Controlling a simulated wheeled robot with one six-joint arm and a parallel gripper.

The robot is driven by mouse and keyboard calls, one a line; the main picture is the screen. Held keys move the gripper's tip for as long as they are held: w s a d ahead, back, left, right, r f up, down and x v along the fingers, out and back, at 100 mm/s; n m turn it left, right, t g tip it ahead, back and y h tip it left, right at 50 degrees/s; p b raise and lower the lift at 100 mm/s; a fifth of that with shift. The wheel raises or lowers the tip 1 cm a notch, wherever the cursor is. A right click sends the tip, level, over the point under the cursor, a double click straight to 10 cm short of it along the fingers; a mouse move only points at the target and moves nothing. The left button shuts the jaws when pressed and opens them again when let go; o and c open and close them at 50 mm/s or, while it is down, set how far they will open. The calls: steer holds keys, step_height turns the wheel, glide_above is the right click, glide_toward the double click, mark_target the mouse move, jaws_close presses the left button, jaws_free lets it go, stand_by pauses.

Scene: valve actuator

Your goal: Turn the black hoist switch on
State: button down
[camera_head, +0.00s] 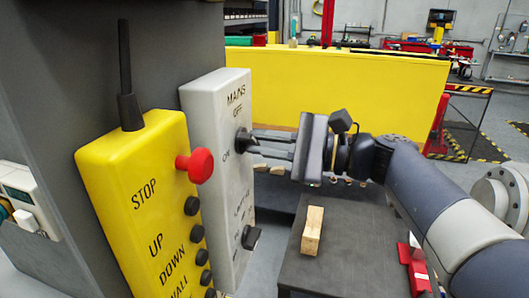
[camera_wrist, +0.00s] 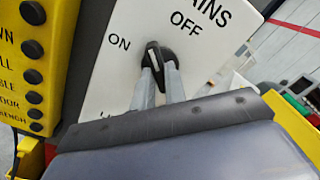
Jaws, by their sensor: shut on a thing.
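A grey-white panel (camera_head: 217,120) carries a black rotary switch (camera_head: 243,142) under the label MAINS, with OFF above it and ON to its left. My gripper (camera_head: 254,144) reaches it from the right, with its two fingers shut on the switch's handle. In the wrist view, the fingers (camera_wrist: 158,75) sit on either side of the black switch (camera_wrist: 154,54). Its pale pointer line aims between ON and OFF. A second black switch (camera_head: 250,238) sits lower on the panel; its label is partly unreadable, so I cannot tell which switch is named hoist.
A yellow control box (camera_head: 135,205) with a red stop button (camera_head: 201,166) and several black buttons stands close left of the panel. A dark table (camera_head: 345,262) with a wooden block (camera_head: 312,231) and a red part (camera_head: 411,262) lies below my arm.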

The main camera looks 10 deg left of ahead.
steer(key=n+b, duration=0.7)
steer(key=shift+f+n+b, duration=0.15)
steer(key=shift+n+b, duration=0.15)
steer(key=shift+n, duration=0.1)
stand_by(0.4)
steer(key=c, duration=1.4)
jaws_free()
steer(key=shift+c, duration=0.2)
steer(key=shift+d, duration=0.1)
steer(key=d, duration=1)
steer(key=shift+s+d, duration=0.3)
steer(key=shift+s, duration=0.1)
